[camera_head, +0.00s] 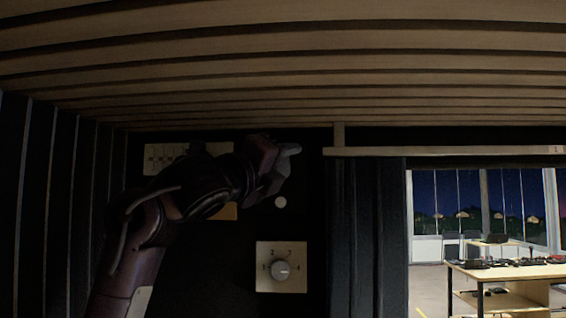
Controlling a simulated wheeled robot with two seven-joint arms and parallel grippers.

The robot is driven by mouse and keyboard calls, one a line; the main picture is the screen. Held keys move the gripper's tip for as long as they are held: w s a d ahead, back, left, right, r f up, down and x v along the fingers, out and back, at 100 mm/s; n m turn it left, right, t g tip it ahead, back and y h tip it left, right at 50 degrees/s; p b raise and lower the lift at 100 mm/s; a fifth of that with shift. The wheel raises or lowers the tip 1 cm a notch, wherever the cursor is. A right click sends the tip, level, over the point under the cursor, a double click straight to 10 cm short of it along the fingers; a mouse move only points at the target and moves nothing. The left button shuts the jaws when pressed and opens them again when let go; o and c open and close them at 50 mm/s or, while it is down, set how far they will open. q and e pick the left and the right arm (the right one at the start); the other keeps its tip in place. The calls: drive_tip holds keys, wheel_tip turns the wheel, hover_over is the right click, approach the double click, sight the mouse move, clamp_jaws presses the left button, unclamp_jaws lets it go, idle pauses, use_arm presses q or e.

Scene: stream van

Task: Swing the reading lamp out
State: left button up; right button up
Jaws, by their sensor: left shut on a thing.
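My left arm comes in from the lower left, and my left gripper (287,158) is up at the dark back wall, just under the slatted ceiling. Its light grey fingers point right and are shut on what seems to be the reading lamp. The lamp's shape is hidden by the gripper and the dark, so I cannot tell how far out it stands. My right gripper is not in view.
A dial panel (297,284) with a round knob is on the wall below the gripper. A pale panel (165,156) is partly behind my arm. An opening at right shows a lit room with a table (510,271).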

use_arm(q)
drive_tip(key=shift+s+a+r+n+g+y, duration=0.1)
drive_tip(key=shift+r+n+g+y, duration=0.2)
drive_tip(key=shift+n+y, duration=0.15)
drive_tip(key=shift+f+n+g+y, duration=0.1)
drive_tip(key=shift+n+g+y, duration=0.25)
drive_tip(key=shift+n+g, duration=0.15)
drive_tip(key=o, duration=1)
drive_tip(key=shift+f, duration=0.1)
